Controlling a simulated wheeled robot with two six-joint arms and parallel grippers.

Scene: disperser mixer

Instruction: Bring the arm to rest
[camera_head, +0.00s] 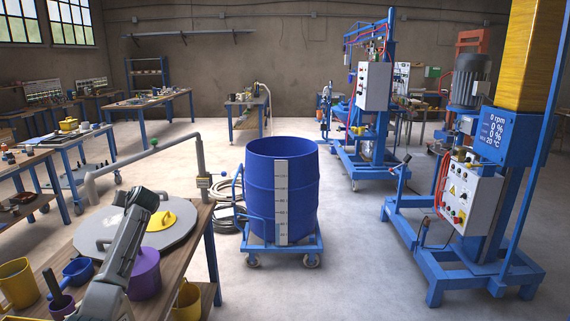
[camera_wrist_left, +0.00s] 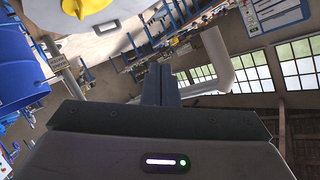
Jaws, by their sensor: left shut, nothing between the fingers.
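My left arm reaches up from the bottom left in the head view, above the workbench (camera_head: 185,268). Its left gripper shows in the left wrist view (camera_wrist_left: 160,72), with the two fingers pressed together and nothing between them. In the head view the wrist end is over the round grey lid (camera_head: 105,222) with its yellow centre (camera_head: 165,218); I cannot tell the exact gap. My right gripper is in neither view.
A purple jug (camera_head: 146,275), a yellow bucket (camera_head: 17,283) and a blue scoop (camera_head: 78,270) stand near my arm. A bent grey pipe (camera_head: 130,160) rises behind it. The blue drum (camera_head: 262,190) stands on a cart; the mixer (camera_head: 470,195) is right. Floor between them is clear.

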